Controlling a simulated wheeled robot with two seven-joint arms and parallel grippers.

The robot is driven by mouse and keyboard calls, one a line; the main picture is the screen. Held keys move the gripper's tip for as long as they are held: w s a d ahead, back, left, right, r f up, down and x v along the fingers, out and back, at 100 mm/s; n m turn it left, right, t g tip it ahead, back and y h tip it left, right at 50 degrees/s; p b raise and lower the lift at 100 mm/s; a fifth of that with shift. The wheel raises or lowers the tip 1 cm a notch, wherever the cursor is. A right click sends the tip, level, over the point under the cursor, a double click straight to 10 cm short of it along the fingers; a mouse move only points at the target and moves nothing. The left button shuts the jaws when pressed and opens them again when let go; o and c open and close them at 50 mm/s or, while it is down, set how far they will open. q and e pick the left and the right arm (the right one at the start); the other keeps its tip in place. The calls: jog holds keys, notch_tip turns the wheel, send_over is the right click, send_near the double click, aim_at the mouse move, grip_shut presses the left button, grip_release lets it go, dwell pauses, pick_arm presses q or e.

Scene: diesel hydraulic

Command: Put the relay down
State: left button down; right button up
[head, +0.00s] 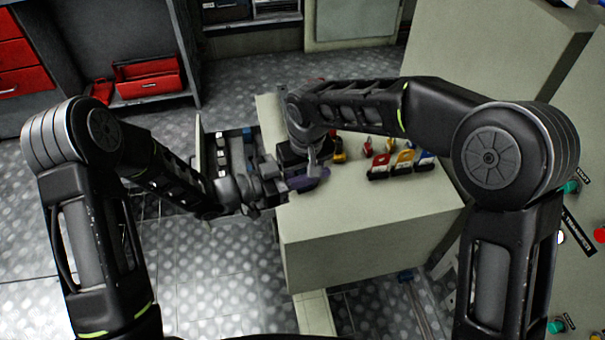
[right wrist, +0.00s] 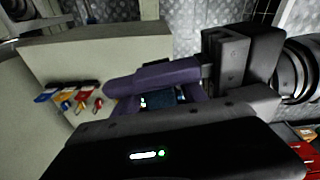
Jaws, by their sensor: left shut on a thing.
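The pale cabinet (head: 375,230) bears a row of red, yellow and blue tagged items (head: 402,162) on the right. An open compartment with dark and white modules (head: 235,150) lies left of it. A red case (head: 148,77) stands on a shelf at the back left.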

grip_shut()
pick_arm(q)
jog(key=c, duration=0.9)
grip_release()
jog(key=shift+o, duration=0.2)
jog(key=v, duration=1.2)
